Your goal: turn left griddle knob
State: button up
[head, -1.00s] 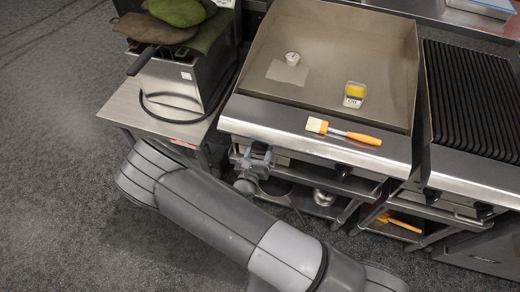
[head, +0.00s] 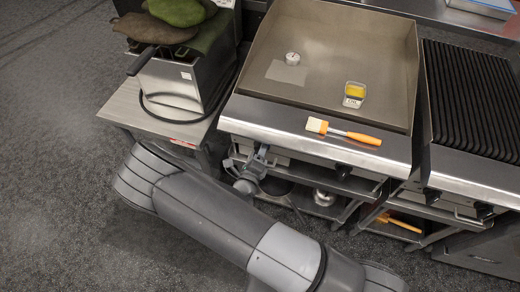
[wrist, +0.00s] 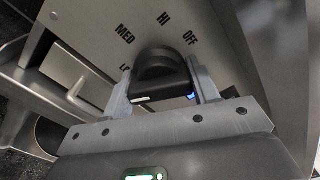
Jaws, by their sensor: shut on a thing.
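The left griddle knob (wrist: 158,68) is black and round, on the steel front panel marked OFF, HI, MED and LO in the wrist view. My gripper (wrist: 160,85) has one finger on each side of the knob and is shut on it. The right griddle knob (head: 342,171) is black and stands apart from my gripper.
An orange-handled brush (head: 345,132) lies on the griddle's front ledge. A yellow-topped container (head: 355,94) and a small round white item (head: 292,58) are on the plate. A fryer (head: 180,80) stands at left; a ribbed grill (head: 470,100) at right. Shelves lie below.

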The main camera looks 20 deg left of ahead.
jog(key=shift+n, duration=0.5)
jog(key=o, duration=1)
jog(key=s, duration=1.1)
jog(key=shift+w, duration=0.1)
